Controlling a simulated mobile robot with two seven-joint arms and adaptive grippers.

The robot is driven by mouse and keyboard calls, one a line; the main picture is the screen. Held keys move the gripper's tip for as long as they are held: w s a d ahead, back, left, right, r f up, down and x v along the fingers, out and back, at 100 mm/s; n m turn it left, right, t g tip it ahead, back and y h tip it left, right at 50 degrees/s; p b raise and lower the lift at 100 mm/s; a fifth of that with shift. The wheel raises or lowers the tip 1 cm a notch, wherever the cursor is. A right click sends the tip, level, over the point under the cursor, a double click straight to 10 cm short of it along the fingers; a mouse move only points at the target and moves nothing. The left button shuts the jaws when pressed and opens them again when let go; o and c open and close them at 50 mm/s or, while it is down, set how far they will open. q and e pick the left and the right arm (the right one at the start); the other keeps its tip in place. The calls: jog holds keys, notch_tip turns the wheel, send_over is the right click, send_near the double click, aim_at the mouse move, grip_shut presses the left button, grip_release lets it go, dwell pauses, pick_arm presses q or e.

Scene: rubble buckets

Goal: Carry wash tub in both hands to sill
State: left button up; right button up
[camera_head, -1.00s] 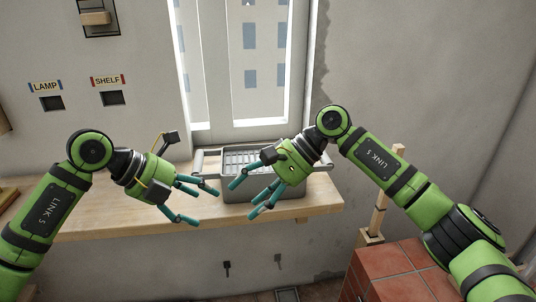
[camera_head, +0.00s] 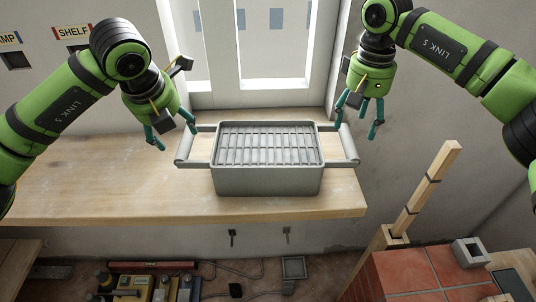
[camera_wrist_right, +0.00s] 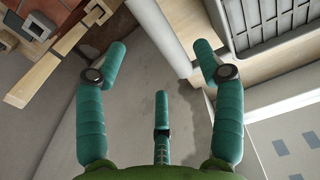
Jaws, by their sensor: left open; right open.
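The grey wash tub (camera_head: 268,182) stands upright on the wooden sill (camera_head: 110,190) below the window. It has a ribbed grid inside and a bar handle at each side, the left handle (camera_head: 184,148) and the right handle (camera_head: 349,143). My left gripper (camera_head: 173,133) is open and empty, close by the left handle; I cannot tell whether it touches. My right gripper (camera_head: 357,122) is open and empty, above the right handle and apart from it. In the right wrist view, my open fingers (camera_wrist_right: 160,58) hold nothing, and part of the tub (camera_wrist_right: 236,28) shows at upper right.
A brick block (camera_head: 405,275) with an upright wooden stick (camera_head: 425,190) and a small grey block (camera_head: 468,253) stands at lower right. Tools and boxes (camera_head: 150,285) lie on the floor below the sill. The sill's left part is clear.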

aim_at(182, 139)
pick_arm(q)
jog(key=shift+f, duration=0.2)
pick_arm(e)
jog(key=shift+s+f, duration=0.15)
jog(key=shift+f, duration=0.05)
pick_arm(q)
jog(key=x, duration=0.6)
jog(key=shift+w+d, duration=0.1)
jog(key=shift+w, duration=0.05)
pick_arm(e)
jog(key=f, duration=0.5)
jog(key=shift+w+f, duration=0.3)
jog(key=shift+f, duration=0.1)
pick_arm(q)
jog(key=shift+w+f, duration=0.15)
jog(key=shift+f, duration=0.2)
pick_arm(e)
jog(key=shift+s+f, duration=0.1)
jog(key=shift+f, duration=0.35)
pick_arm(q)
grip_shut()
pick_arm(e)
grip_shut()
pick_arm(q)
jog(key=shift+w+r, duration=0.1)
jog(key=shift+r, duration=0.15)
pick_arm(e)
jog(key=shift+r, duration=0.25)
